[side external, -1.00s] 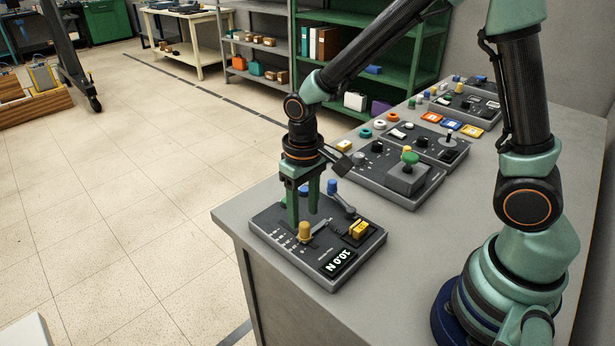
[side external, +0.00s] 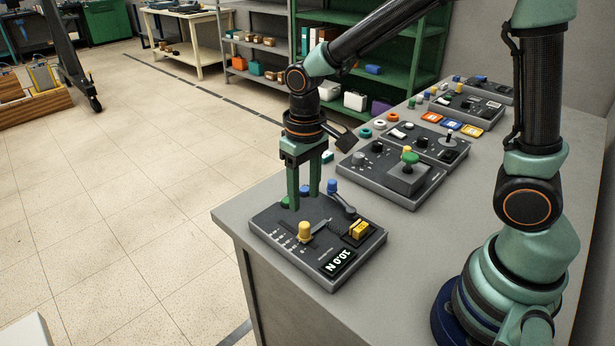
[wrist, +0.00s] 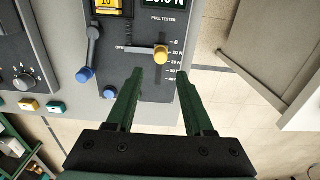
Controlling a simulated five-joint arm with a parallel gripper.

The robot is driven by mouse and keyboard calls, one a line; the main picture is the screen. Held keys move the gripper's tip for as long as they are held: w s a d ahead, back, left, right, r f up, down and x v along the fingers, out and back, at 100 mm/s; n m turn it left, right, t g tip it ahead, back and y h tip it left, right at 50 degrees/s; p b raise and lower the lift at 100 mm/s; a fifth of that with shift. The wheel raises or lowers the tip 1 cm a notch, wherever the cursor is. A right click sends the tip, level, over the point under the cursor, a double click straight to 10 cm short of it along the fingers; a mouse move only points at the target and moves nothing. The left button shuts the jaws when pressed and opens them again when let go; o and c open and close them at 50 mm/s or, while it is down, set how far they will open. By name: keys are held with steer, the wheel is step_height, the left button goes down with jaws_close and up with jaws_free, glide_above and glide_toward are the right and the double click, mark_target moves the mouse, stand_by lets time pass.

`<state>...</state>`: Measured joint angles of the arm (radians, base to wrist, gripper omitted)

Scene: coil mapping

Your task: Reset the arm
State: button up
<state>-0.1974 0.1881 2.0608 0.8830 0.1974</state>
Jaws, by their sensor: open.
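My gripper (side external: 304,202) is open and empty, its two green fingers pointing down above the panel of the pull tester (side external: 290,262). In the wrist view the fingers (wrist: 155,74) are spread apart. The yellow knob (side external: 305,231) stands in its slot, also in the wrist view (wrist: 161,54), apart from the fingers near the scale's 0 to 10 N marks. A blue-tipped lever (side external: 333,187) stands beside it. A yellow block (side external: 359,230) sits on the panel. The fingers partly cover the far buttons.
A second panel (side external: 377,184) with a green joystick stands behind the pull tester on the grey bench (side external: 330,306). More panels, coloured rings and tiles (side external: 451,124) lie farther back.

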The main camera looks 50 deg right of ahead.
steer(key=s+d+r+t, duration=0.2)
steer(key=s+d+r, duration=0.1)
steer(key=r, duration=0.3)
steer(key=s+d+r+t, duration=0.3)
steer(key=s+d+r, duration=0.1)
steer(key=r, duration=0.2)
steer(key=shift+r, duration=0.15)
steer(key=shift+c, duration=0.3)
stand_by(3.3)
steer(key=g, duration=0.5)
glide_toward(305, 224)
steer(key=shift+w+f, duration=0.1)
steer(key=shift+f, duration=4.4)
